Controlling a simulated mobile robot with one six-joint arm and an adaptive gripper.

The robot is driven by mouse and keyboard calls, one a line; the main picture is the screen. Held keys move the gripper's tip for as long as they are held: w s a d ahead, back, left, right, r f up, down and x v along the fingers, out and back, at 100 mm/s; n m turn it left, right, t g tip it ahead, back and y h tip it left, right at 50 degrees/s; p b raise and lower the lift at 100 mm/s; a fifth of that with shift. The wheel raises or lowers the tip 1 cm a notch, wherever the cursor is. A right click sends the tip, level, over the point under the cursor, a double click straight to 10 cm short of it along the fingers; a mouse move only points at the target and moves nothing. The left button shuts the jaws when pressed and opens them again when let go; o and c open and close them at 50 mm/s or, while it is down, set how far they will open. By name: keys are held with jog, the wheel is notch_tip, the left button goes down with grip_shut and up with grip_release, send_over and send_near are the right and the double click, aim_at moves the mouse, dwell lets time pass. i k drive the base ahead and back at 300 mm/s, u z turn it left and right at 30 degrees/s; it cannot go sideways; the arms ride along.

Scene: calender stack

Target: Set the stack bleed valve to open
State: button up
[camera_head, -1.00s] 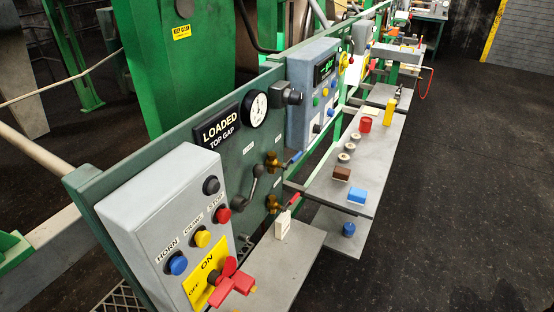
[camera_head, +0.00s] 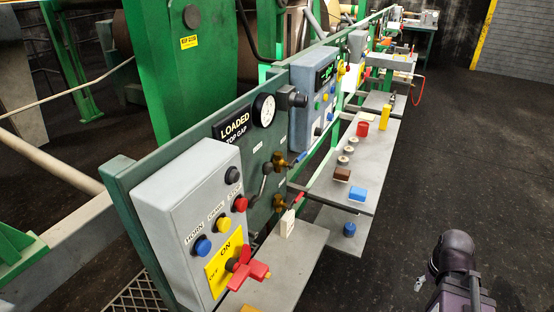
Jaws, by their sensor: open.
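Two brass valves are mounted on the green panel (camera_head: 150,172). The upper valve (camera_head: 280,161) has a blue lever (camera_head: 299,156) that slants out to the right. The lower valve (camera_head: 280,202) has a red lever (camera_head: 298,197) that also slants out, with a white tag (camera_head: 287,223) just below it. Their labels are too small to read, so I cannot tell which is the stack bleed valve or its setting. Part of my dark arm (camera_head: 455,255) shows at the bottom right, well apart from the valves. My gripper is not in view.
A grey control box (camera_head: 165,215) with buttons and a red rotary switch (camera_head: 245,268) stands in front of the valves. A grey shelf (camera_head: 300,255) juts out below them. A second shelf (camera_head: 380,150) carries loose blocks and cylinders. The dark floor (camera_head: 350,285) at right is clear.

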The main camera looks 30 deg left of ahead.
aim_at(290, 207)
jog(key=u, duration=0.6)
jog(key=k, duration=0.95)
jog(key=z, duration=0.1)
jog(key=i, duration=0.9)
jog(key=u, duration=0.05)
